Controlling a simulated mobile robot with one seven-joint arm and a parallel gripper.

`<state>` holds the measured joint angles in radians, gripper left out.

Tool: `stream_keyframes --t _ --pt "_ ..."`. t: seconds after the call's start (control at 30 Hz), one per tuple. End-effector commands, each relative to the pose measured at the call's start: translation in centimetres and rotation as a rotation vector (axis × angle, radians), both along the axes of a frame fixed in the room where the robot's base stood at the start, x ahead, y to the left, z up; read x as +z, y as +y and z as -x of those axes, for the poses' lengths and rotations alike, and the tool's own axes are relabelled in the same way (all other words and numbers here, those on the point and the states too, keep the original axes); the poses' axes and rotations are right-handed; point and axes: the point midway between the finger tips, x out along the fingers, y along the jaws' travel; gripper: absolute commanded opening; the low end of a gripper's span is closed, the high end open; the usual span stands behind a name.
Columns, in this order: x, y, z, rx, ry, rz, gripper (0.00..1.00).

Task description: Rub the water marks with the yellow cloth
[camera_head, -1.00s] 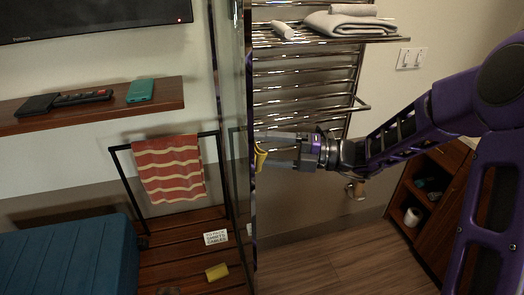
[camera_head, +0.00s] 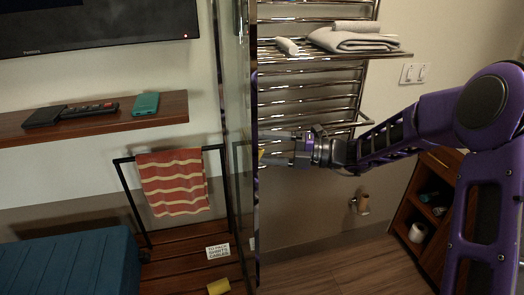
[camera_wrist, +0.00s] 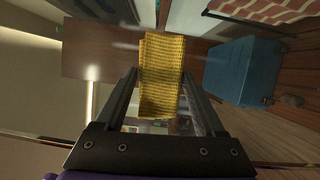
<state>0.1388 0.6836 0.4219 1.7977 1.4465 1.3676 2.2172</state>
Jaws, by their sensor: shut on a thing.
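My gripper (camera_head: 266,148) is at the edge of the tall glass panel (camera_head: 232,120) in the head view, its fingers pointing left. It is shut on the yellow cloth, of which only a sliver (camera_head: 261,156) shows there. In the wrist view the yellow cloth (camera_wrist: 162,75) stands folded between the two fingers of my gripper (camera_wrist: 160,88). Faint pale smears (camera_wrist: 125,45) show beside the cloth in the wrist view; I cannot tell whether they are water marks. Whether the cloth touches the glass is not clear.
A chrome towel rack (camera_head: 310,95) with folded towels (camera_head: 352,39) is behind my arm. An open cabinet (camera_head: 425,205) stands right.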

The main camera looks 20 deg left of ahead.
Motion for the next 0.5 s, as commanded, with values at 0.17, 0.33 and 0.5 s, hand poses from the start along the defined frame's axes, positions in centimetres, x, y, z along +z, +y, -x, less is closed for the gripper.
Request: stream_keyframes --t 0.17,0.33,0.5 --pt "0.0 1.1 -1.2 0.002 0.0 -0.002 0.27" --pt "0.0 1.6 -1.9 0.002 0.0 -0.002 0.27" --pt "0.0 1.9 -2.4 0.003 0.0 -0.003 0.27"
